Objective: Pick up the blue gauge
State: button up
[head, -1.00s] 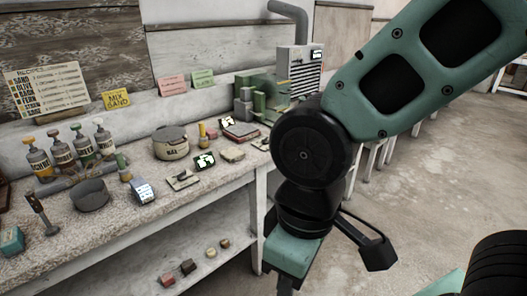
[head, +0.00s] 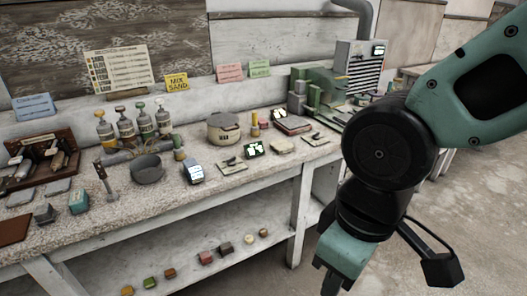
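A small blue-grey device with a pale display face (head: 194,173) stands on the workbench, right of a grey bowl, and looks like the blue gauge. Its top and front are unobstructed in the head view. A darker device with a lit face (head: 253,150) lies further right on the bench. My gripper (head: 333,284) points down in front of the bench at the lower right, well apart from the blue-grey device. Its fingertips are at or beyond the bottom edge of the picture, so its opening is unclear.
The workbench (head: 245,182) also holds a grey bowl (head: 146,170), a lidded pot (head: 223,128), several bottles (head: 125,124), an upright tool (head: 104,178) and a teal block (head: 78,202). Several small blocks sit on the lower shelf (head: 190,285). Open floor lies at the right.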

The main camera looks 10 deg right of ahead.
aim_at(193, 170)
jog(key=i+j, duration=0.5)
jog(key=j, duration=0.2)
jog(key=i+j+u, duration=0.1)
jog(key=i+j, duration=0.45)
jog(key=j, duration=0.15)
